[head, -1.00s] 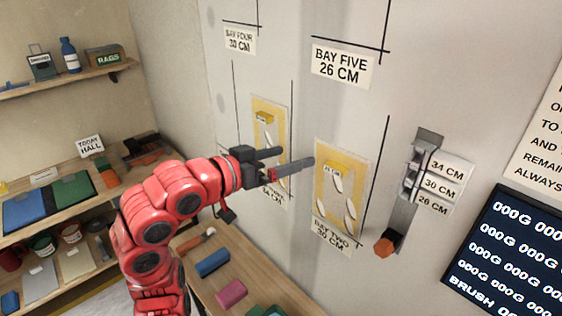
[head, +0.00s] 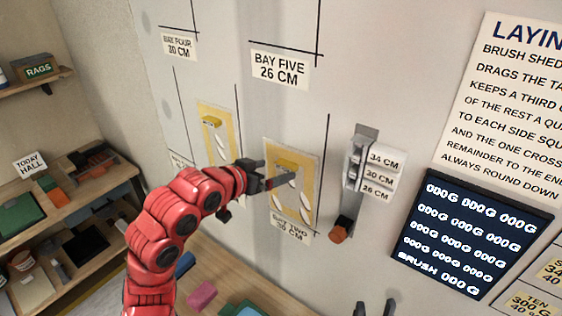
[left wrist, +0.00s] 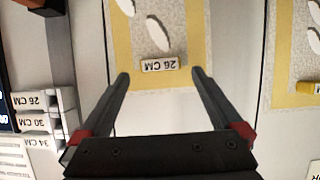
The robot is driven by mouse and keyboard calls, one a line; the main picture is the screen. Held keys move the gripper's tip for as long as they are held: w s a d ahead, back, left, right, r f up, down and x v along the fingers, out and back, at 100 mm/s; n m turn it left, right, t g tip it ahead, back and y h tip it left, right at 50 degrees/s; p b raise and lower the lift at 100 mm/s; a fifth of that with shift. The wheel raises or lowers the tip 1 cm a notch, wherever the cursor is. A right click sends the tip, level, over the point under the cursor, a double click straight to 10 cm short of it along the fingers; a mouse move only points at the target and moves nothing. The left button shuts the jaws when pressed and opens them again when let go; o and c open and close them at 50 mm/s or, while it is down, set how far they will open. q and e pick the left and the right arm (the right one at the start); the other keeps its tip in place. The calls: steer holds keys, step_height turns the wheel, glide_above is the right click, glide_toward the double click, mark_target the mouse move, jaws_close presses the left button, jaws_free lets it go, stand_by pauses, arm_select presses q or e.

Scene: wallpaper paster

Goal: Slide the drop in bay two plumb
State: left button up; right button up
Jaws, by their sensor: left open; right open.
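The drop in bay two (head: 310,178) is a yellow-bordered panel with a grey middle and white leaf shapes, on the wall above the BAY TWO label (head: 289,228). A black vertical line (head: 325,140) runs to its right with a narrow strip of wall between. My left gripper (head: 280,170) is open at the drop's upper part. In the left wrist view the drop (left wrist: 202,40) appears upside down, its 26 CM tag (left wrist: 160,65) between the spread fingertips. I cannot tell whether they touch it. My right gripper (head: 375,309) is open at the bottom edge, mostly out of frame.
Another yellow-bordered drop (head: 231,125) hangs to the left. A dark display (head: 470,240) is farther right. Shelves stand left; a bench is below.

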mark_target(283, 167)
arm_select(q)
steer(key=shift+p+x, duration=0.55)
steer(key=shift+x, duration=1.6)
steer(key=shift+c, duration=0.2)
steer(key=c, duration=1.4)
